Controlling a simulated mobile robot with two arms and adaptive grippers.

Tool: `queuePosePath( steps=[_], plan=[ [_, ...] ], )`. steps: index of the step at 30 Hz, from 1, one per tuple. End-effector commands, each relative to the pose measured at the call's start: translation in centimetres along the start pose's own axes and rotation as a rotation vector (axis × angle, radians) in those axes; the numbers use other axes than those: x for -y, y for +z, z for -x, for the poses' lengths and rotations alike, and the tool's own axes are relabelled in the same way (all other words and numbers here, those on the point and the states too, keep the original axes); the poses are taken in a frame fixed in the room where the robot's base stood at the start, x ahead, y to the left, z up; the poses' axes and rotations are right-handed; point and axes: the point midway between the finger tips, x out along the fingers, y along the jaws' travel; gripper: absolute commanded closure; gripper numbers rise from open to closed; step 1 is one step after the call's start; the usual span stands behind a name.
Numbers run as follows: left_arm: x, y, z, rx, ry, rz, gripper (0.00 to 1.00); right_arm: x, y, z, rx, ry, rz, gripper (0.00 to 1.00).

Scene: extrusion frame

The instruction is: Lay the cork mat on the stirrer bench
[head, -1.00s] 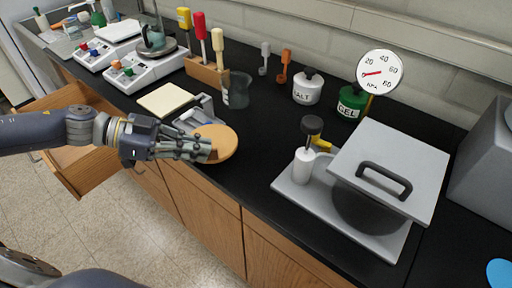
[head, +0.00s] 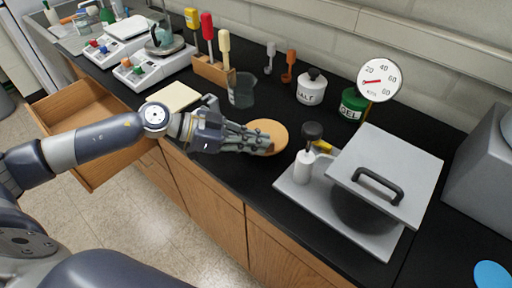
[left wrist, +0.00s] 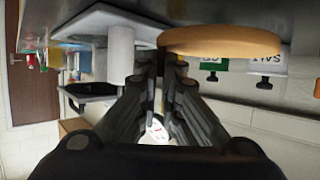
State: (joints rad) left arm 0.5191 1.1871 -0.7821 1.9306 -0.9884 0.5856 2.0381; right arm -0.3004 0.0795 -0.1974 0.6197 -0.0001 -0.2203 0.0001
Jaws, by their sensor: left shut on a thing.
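The cork mat (head: 269,132) is a round tan disc above the front part of the black bench (head: 300,118). My left gripper (head: 261,144) is shut on its near left edge. The left wrist view shows the mat's tan side (left wrist: 222,40) at the top, beyond the dark fingers (left wrist: 165,72). Two white stirrers with coloured knobs (head: 152,68) (head: 118,44) stand at the back left of the bench. I cannot tell how high the mat is above the bench. My right gripper is not in view.
A grey device with a square lid (head: 385,175) and a white bottle stand right of the mat. A cream pad (head: 173,97), beaker (head: 242,90) and tool block (head: 211,71) are to the left. An open drawer (head: 85,110) juts out. Bare black bench lies behind the mat.

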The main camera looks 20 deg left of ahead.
Motion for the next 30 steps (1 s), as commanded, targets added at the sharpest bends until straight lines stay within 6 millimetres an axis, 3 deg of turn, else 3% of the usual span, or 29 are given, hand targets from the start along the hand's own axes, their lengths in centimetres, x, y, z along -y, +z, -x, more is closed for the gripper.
queuePosePath(
  steps=[9, 20, 21, 23, 30],
  plan=[
    [0.0, 3.2, -1.3, 0.001, -0.001, 0.002, 1.00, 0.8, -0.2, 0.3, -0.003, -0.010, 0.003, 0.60],
    [0.0, 3.6, -1.5, 0.001, -0.001, 0.002, 1.00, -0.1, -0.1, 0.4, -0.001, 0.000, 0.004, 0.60],
    [0.0, 3.5, -1.4, 0.001, -0.001, 0.001, 0.85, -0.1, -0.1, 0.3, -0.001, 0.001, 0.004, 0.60],
    [0.0, 3.5, -1.4, 0.001, -0.001, 0.001, 0.74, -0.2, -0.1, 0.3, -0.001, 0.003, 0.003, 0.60],
    [0.0, 3.5, -1.4, 0.001, -0.001, 0.000, 0.74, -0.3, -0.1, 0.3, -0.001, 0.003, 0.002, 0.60]
  ],
)
